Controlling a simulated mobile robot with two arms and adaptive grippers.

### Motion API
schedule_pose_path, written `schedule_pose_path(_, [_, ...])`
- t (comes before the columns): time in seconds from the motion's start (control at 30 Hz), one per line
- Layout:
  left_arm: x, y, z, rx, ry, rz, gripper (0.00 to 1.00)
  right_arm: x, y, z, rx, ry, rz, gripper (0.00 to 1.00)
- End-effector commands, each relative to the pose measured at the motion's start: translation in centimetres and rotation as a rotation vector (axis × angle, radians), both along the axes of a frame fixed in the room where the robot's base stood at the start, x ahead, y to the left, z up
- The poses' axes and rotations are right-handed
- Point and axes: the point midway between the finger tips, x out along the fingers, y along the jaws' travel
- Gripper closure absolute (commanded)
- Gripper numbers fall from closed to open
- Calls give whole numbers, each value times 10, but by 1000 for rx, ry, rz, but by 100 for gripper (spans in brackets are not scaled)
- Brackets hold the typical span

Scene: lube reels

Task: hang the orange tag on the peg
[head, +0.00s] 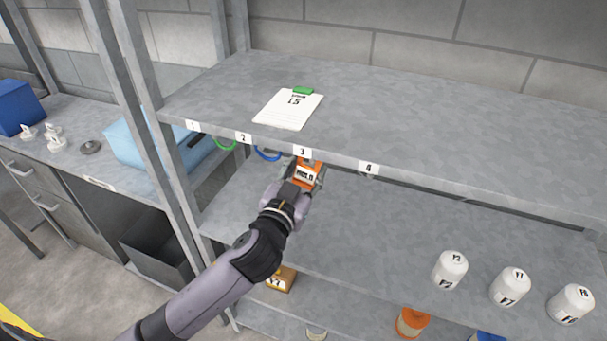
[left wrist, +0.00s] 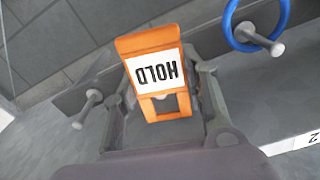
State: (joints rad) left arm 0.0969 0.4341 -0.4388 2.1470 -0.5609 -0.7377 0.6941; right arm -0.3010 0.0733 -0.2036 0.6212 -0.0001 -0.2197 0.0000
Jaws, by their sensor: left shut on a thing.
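The orange tag (head: 308,176) has a white label; it reads HOLD, upside down, in the left wrist view (left wrist: 157,72). My left gripper (head: 303,184) is shut on the tag and holds it just under the shelf's front edge, below the label 3. A bare peg (left wrist: 90,97) shows left of the tag in the left wrist view. Another peg (left wrist: 277,48) to the right carries a blue ring (left wrist: 240,20). Whether a peg lies behind the tag is hidden, and contact with one cannot be told. My right gripper is not in view.
The upper shelf (head: 430,120) has number labels along its edge and a clipboard (head: 288,108) on top. A green ring (head: 226,146) hangs left of the blue ring. White bottles (head: 450,270) stand on the lower shelf at right. A post (head: 125,85) rises at left.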

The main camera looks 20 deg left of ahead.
Motion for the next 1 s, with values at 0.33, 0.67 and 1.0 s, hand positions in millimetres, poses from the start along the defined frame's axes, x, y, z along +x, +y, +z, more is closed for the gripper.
schedule_pose_path(0.33, [22, -1, -2, 1, -1, -1, 77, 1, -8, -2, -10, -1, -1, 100])
schedule_pose_path(0.67, [38, -2, -8, -1, 0, 0, 77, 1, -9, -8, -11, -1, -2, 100])
schedule_pose_path(1.0, [43, -2, -12, -2, 0, 0, 77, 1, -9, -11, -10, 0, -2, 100])
